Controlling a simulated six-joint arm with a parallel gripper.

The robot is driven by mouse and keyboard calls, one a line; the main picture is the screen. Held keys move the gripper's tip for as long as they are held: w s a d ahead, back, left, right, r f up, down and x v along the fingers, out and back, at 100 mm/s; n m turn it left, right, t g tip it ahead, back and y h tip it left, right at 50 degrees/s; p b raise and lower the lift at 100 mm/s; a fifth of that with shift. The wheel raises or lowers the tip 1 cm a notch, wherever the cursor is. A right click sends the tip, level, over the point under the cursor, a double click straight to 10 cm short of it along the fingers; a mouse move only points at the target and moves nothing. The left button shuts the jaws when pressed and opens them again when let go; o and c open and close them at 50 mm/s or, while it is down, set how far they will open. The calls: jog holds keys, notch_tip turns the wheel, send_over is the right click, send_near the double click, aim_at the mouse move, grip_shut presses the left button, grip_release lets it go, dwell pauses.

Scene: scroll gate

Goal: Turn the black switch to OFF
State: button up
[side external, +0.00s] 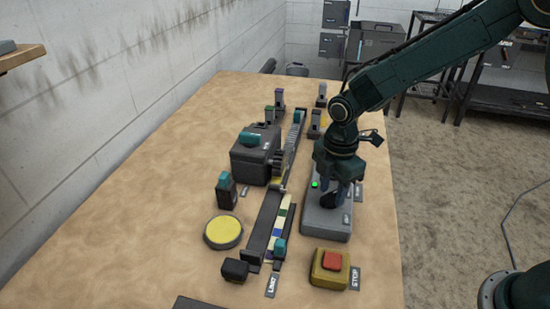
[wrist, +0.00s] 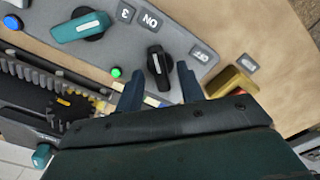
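The black switch (wrist: 157,62) is a dark elongated knob on a grey control panel (wrist: 95,65). In the wrist view its upper end leans toward the ON label (wrist: 150,20); the OFF label (wrist: 200,56) is to its right. My gripper (wrist: 160,72) is open, one finger on each side of the knob's lower part in the picture. Contact cannot be told. In the side external view my gripper (side external: 338,190) is low over the grey panel (side external: 325,222) and partly hides the switch. A green light (side external: 315,184) glows on the panel, also in the wrist view (wrist: 117,72).
A teal knob (wrist: 80,27) and blue button (wrist: 13,22) share the panel. A red STOP button (side external: 332,261) on a yellow box stands nearby. The toothed rack and rail (side external: 268,222) run to the left. The table's left front (side external: 130,240) is bare.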

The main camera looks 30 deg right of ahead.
jog(key=shift+f, duration=0.15)
grip_shut()
